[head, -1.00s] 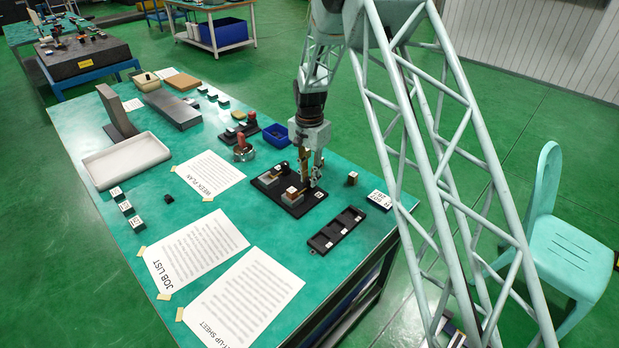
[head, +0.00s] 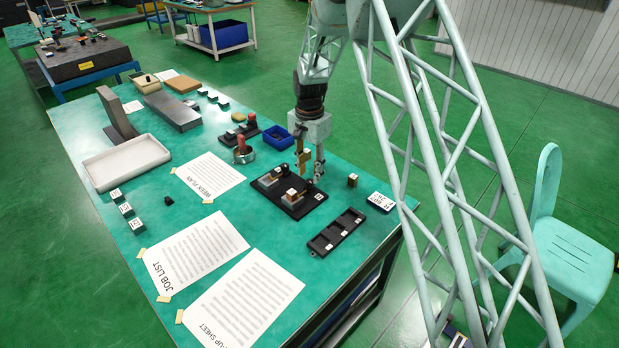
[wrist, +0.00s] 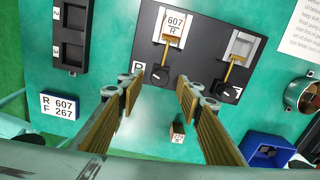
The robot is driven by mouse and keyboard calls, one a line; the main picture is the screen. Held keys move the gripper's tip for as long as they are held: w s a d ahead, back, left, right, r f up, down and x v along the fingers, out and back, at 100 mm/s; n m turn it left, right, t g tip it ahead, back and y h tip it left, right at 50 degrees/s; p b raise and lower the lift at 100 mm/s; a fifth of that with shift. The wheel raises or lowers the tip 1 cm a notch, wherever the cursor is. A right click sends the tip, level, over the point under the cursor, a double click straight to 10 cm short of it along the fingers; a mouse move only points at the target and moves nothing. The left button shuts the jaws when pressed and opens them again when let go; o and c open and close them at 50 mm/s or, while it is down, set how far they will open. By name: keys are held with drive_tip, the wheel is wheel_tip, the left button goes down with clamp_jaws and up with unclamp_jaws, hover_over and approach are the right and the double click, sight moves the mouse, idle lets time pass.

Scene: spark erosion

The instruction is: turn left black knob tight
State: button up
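A black base plate (wrist: 205,22) carries two clamp stations. In the wrist view the left black knob (wrist: 160,77) sits at the end of a brass rod, below a block labelled 607 R (wrist: 174,27). The right black knob (wrist: 228,92) has a similar rod and a grey seat (wrist: 241,44) with no labelled block. My gripper (wrist: 158,95) is open and empty. Its brass-coloured fingers stand apart on either side of the left knob's line, with the knob showing beyond them. In the head view my gripper (head: 310,177) is above the plate; the left knob is not clear there.
A small block (wrist: 177,130) stands on the table beside the plate. A blue bin (wrist: 268,147) and a metal ring (wrist: 300,95) are to the right. A black slotted tray (wrist: 70,58) and a number card (wrist: 61,105) are to the left.

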sight(311, 182)
wheel_tip(311, 182, up, 9)
drive_tip(key=shift+f, duration=0.15)
idle(0.4)
drive_tip(key=s+d+r+n+t, duration=0.1)
drive_tip(key=s+d+r, duration=0.3)
drive_tip(key=s+r, duration=0.5)
drive_tip(key=s+d+r+n+b, duration=0.1)
drive_tip(key=s+d+r+n, duration=0.15)
drive_tip(key=s+r, duration=0.65)
drive_tip(key=s+d+r+n+t, duration=0.1)
drive_tip(key=s+d+r, duration=0.4)
drive_tip(key=s+r, duration=0.4)
drive_tip(key=s+d+r+n, duration=0.1)
drive_tip(key=s+d, duration=0.1)
drive_tip(key=s, duration=0.9)
drive_tip(key=s+d+r+n+t, duration=0.1)
drive_tip(key=s, duration=1)
drive_tip(key=s+d+n+t+b, duration=0.1)
drive_tip(key=s+d, duration=0.1)
drive_tip(key=s, duration=0.9)
drive_tip(key=shift+d+r+n, duration=0.3)
drive_tip(key=shift+r+n, duration=0.05)
drive_tip(key=shift+r, duration=0.05)
drive_tip(key=shift+r, duration=0.1)
idle(0.5)
